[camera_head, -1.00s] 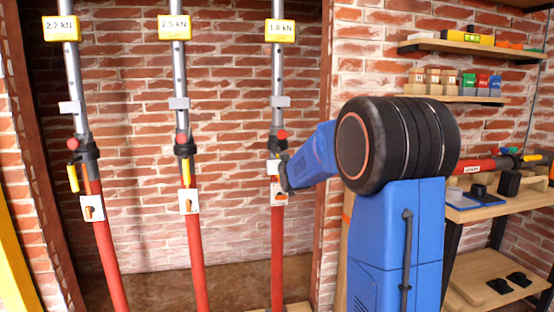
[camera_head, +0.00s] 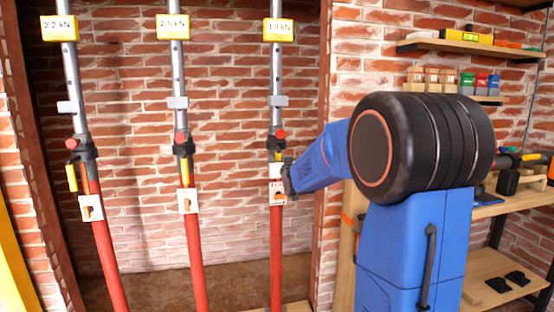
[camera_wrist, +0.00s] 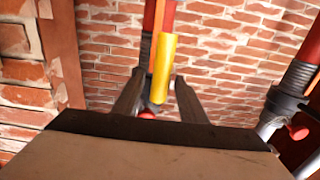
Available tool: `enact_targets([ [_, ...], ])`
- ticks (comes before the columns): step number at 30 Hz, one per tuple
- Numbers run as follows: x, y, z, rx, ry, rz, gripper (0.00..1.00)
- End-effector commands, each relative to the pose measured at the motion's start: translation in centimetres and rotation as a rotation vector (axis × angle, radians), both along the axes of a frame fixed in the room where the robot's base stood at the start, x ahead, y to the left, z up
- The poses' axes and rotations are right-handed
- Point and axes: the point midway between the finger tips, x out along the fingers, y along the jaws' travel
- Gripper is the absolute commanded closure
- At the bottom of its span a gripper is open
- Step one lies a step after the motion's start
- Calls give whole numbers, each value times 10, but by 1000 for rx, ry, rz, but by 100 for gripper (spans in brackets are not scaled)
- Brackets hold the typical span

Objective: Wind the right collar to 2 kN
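The right prop has a red lower tube (camera_head: 277,250), a dark collar (camera_head: 277,143) with a red knob, and a yellow handle at the collar. Its yellow display (camera_head: 278,31) seems to read 1.9 kN, in small print. My gripper (camera_head: 286,180) is at the right side of this prop, just below the collar. In the wrist view, the yellow handle (camera_wrist: 163,68) stands between the two dark fingers of my gripper (camera_wrist: 160,82). Narrow gaps seem to show on both sides, so the fingers look open around it. Contact cannot be made out.
The middle prop (camera_head: 195,255) shows about 2.5 kN and the left prop (camera_head: 108,255) 2.2 kN; both have yellow handles. A brick wall stands close behind. Shelves (camera_head: 470,48) with blocks and tools are at the right, and a timber post edges the recess.

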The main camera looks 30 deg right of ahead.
Motion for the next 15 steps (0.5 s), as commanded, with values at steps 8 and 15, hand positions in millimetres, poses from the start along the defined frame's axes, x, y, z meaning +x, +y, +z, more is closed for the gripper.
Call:
enact_targets([
  [8, -49, 13, 1, -1, -2, 0, 62],
  [15, -87, 24, 1, 0, -1, -1, 62],
])
